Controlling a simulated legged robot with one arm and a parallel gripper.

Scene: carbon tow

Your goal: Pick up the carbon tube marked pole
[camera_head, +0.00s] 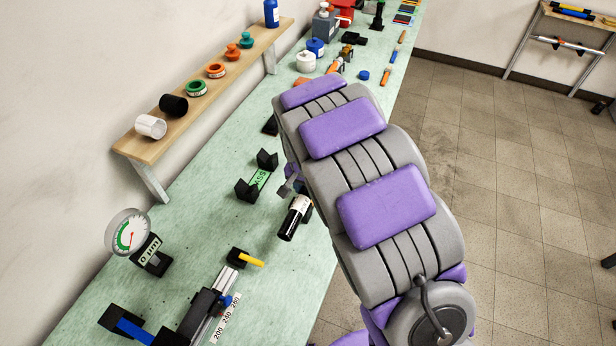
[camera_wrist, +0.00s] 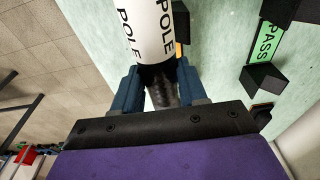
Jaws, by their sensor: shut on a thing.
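The carbon tube marked pole (camera_head: 294,218) is black with a white band and lies near the right edge of the green bench in the head view. In the wrist view its white label (camera_wrist: 153,30) reads POLE. My gripper (camera_wrist: 160,82) is shut on the tube, with one blue finger on each side of it. In the head view my purple and grey arm hides most of the gripper. I cannot tell whether the tube touches the bench.
A pair of black rests with a green PASS label (camera_head: 260,180) stands left of the tube. A dial gauge (camera_head: 128,233), a measuring rail (camera_head: 207,310) and a black block with a yellow bar (camera_head: 246,258) are nearer. A wooden shelf (camera_head: 222,92) runs along the wall.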

